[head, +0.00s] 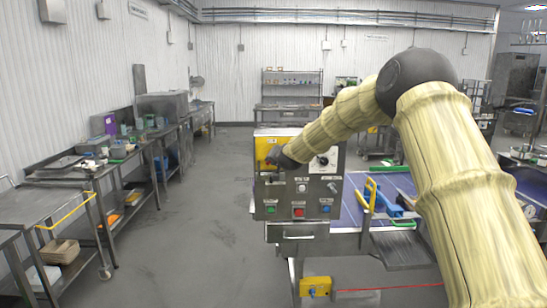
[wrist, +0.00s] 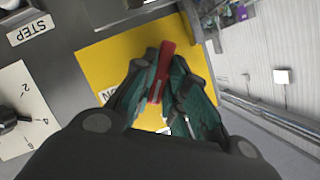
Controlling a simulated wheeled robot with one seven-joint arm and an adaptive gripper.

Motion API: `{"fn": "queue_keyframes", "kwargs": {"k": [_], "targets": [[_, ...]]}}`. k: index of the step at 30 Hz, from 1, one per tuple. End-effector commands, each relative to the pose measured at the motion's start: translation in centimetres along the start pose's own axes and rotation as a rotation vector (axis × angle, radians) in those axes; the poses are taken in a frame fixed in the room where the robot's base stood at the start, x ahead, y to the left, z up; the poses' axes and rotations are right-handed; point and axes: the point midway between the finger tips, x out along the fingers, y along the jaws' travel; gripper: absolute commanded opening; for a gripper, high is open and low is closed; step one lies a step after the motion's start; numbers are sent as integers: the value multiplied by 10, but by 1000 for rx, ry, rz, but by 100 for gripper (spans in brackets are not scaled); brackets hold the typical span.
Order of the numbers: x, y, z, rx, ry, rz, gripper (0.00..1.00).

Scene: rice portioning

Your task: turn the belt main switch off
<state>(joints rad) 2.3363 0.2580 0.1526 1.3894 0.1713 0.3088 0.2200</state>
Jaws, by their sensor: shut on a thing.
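The belt main switch is a red handle (wrist: 166,56) on a yellow plate (wrist: 97,62) in the wrist view. The handle lies slightly tilted from the picture's vertical. My gripper (wrist: 164,74) is shut on the handle, with a green-padded finger on each side. A label beside the left finger is partly covered, and the lower plate is mostly hidden by my gripper. In the head view the yellow plate (head: 262,146) is at the upper left of the grey control box (head: 314,190). My gripper (head: 272,157) reaches it there, and the handle is hidden.
A black dial (wrist: 10,120) and a STEP label (wrist: 30,30) are beside the plate. Green (head: 271,209), red (head: 298,211) and blue (head: 326,209) buttons line the box's lower front. A blue belt (head: 397,184) lies right of it. The floor (head: 190,215) left of the box is clear.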

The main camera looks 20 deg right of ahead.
Motion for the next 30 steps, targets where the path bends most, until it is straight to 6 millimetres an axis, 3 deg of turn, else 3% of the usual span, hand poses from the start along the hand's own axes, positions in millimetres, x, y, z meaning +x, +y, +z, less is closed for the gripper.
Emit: {"fn": "queue_keyframes", "kwargs": {"k": [18,30], "targets": [[1,-2,5,-383,-5,158,0],[1,-2,7,-548,-7,228,0]]}}
